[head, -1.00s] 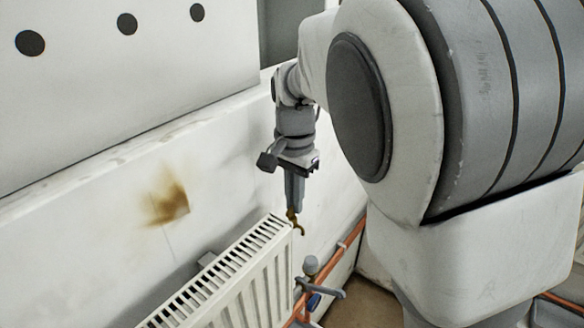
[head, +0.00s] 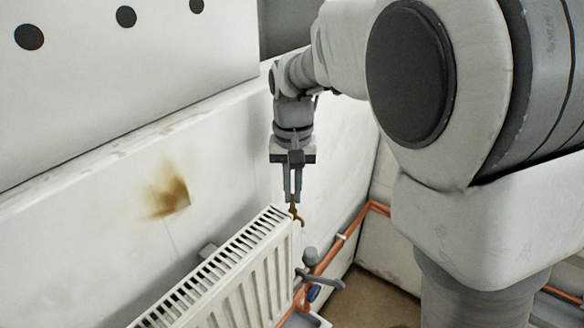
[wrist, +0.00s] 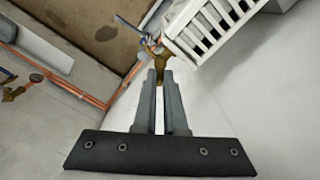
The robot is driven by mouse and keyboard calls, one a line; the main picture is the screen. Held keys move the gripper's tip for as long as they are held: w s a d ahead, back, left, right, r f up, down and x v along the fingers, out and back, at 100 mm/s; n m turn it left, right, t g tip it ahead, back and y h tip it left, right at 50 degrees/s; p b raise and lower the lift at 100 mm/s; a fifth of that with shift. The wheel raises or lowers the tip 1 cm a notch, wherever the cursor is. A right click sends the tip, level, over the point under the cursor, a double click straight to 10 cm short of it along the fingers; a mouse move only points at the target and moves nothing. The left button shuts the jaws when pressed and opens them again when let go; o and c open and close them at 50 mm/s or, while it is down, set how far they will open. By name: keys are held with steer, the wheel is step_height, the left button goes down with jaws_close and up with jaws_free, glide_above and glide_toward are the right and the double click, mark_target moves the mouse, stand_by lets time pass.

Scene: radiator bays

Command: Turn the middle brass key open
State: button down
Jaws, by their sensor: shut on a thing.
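A small brass key (head: 297,214) is at the top of the near right end of the white radiator (head: 262,240). It also shows in the wrist view (wrist: 158,54), just beyond my fingertips. My gripper (head: 292,200) points down above the radiator's end and is shut on the brass key. In the wrist view my gripper (wrist: 160,74) has its grey fingers on either side of the key's stem. The finger tips hide part of the key. I cannot tell how far the key is turned. No other brass key shows in the head view.
A valve with a grey lever (head: 318,277) stands just right of the radiator, by a copper pipe (head: 352,232) along the wall. A brass fitting (wrist: 13,94) shows at the wrist view's left. The white wall with a brown stain (head: 168,198) is close behind.

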steer(key=n, duration=0.5)
steer(key=shift+a, duration=0.15)
steer(key=shift+n, duration=0.4)
steer(key=c, duration=1)
jaws_free()
step_height(320, 180, up, 17)
steer(key=shift+r+p, duration=0.2)
steer(key=shift+p, duration=0.55)
